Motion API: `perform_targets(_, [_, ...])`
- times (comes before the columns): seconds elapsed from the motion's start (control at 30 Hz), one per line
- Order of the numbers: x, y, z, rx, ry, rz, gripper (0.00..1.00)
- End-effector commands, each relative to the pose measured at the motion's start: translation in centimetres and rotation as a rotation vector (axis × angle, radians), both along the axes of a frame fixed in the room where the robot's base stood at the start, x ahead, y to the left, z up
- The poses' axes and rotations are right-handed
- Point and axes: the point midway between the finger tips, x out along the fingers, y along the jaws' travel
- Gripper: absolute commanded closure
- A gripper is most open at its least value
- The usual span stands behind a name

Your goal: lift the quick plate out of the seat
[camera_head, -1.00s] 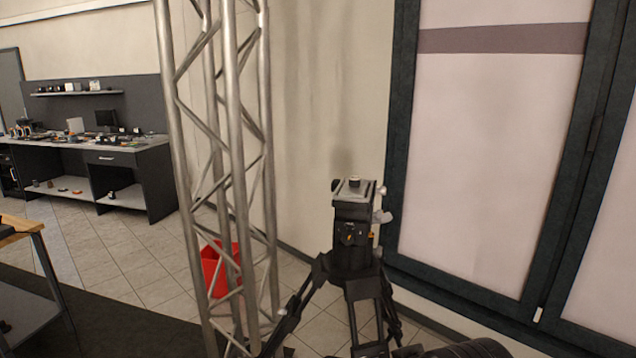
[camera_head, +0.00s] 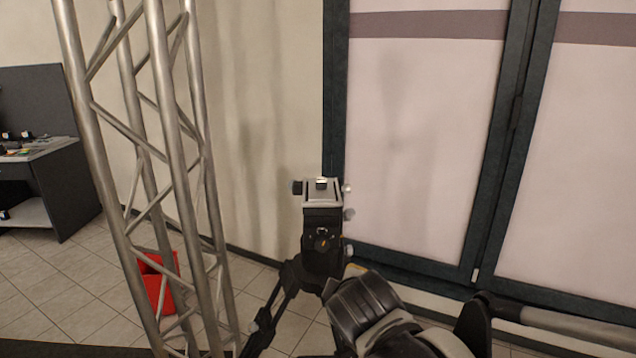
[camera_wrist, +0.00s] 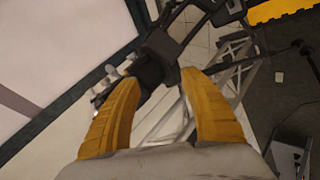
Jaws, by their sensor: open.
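The quick plate (camera_head: 321,184) is a small piece on top of the tripod head, in the pale flat seat (camera_head: 322,198). The seat has a dark knob on its left and pale knobs on its right. The dark tripod head (camera_head: 322,226) stands upright. In the wrist view, my gripper (camera_wrist: 160,78) has two yellow fingers spread apart with nothing held between them. The tripod head (camera_wrist: 152,62) shows beyond the fingertips, and the left finger partly covers it. I cannot make out the plate clearly there. My arm is in front of the tripod's lower right in the head view.
A metal truss tower (camera_head: 165,170) stands left of the tripod. A red bin (camera_head: 158,285) is behind the truss. A dark-framed window (camera_head: 425,130) is at the right. A workbench (camera_head: 45,170) is at the far left. The air above the tripod head is clear.

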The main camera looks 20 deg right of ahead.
Motion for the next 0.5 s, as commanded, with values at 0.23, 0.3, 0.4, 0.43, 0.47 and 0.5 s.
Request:
perform_targets(0.23, [6.2, -3.0, 6.0, -0.610, 0.046, 0.271, 0.48])
perform_targets(0.3, [8.5, -3.5, 8.1, -0.873, 0.088, 0.376, 0.48])
perform_targets(0.4, [11.4, -3.5, 10.5, -1.245, 0.171, 0.512, 0.48])
perform_targets(0.43, [12.1, -3.4, 11.1, -1.343, 0.196, 0.546, 0.48])
perform_targets(0.47, [12.7, -3.3, 11.5, -1.435, 0.222, 0.576, 0.48])
perform_targets(0.5, [13.5, -3.1, 11.9, -1.543, 0.254, 0.611, 0.48])
